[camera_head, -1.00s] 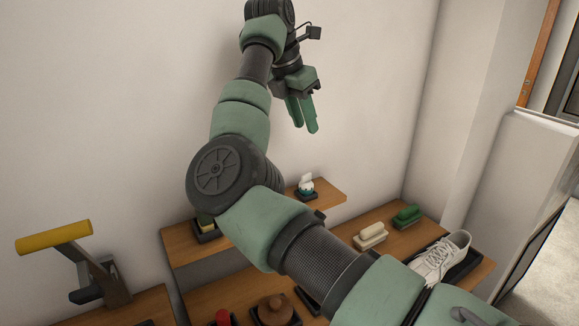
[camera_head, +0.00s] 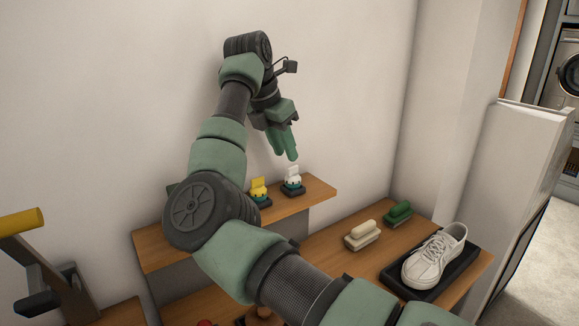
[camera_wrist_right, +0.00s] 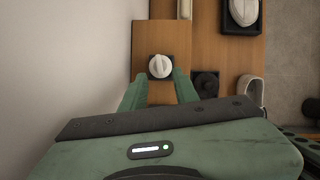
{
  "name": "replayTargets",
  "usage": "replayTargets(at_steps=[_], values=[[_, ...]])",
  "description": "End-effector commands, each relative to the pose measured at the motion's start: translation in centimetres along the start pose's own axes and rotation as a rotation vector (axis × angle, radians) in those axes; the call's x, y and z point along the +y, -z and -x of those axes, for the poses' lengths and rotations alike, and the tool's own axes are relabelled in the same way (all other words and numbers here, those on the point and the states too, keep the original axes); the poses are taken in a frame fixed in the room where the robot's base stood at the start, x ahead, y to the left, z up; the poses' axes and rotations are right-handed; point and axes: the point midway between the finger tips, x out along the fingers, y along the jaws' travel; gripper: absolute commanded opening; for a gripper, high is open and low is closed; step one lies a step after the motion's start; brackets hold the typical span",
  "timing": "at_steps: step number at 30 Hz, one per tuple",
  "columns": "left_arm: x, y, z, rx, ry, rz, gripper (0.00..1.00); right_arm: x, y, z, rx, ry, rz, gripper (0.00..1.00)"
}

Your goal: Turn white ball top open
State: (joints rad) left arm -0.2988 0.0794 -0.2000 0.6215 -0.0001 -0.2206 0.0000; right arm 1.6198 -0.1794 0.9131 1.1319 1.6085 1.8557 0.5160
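The white ball top (camera_head: 292,178) sits upright on a small teal body with a dark base, near the right end of the raised wooden shelf. In the right wrist view it is a round white knob (camera_wrist_right: 160,66) with a raised ridge, on a dark square base. My right gripper (camera_head: 289,153) points down just above it in the head view. In the wrist view its green fingers (camera_wrist_right: 160,77) are spread, one to each side of the knob, with no visible contact. My left gripper is not in view.
A similar yellow-topped piece (camera_head: 259,187) stands left of the white one on the shelf (camera_head: 316,192). A cream brush (camera_head: 362,234), a green brush (camera_head: 399,212) and a white shoe (camera_head: 433,258) are on the lower bench. A yellow-handled lever (camera_head: 22,222) stands left.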

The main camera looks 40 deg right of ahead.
Motion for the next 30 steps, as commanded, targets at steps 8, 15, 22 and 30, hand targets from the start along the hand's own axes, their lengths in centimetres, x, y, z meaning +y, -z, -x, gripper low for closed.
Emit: replayTargets(at_steps=[8,15,22,30], values=[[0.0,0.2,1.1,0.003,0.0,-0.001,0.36,0.0,0.0,-4.1,0.001,0.003,0.001,0.3],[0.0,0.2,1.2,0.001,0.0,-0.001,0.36,0.0,0.0,-5.2,0.0,0.0,0.0,0.3],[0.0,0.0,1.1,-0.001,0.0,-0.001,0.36,0.0,0.0,-5.2,0.0,0.0,0.0,0.13],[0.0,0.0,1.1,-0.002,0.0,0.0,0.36,0.0,0.0,-5.2,0.001,0.0,0.001,0.0]])
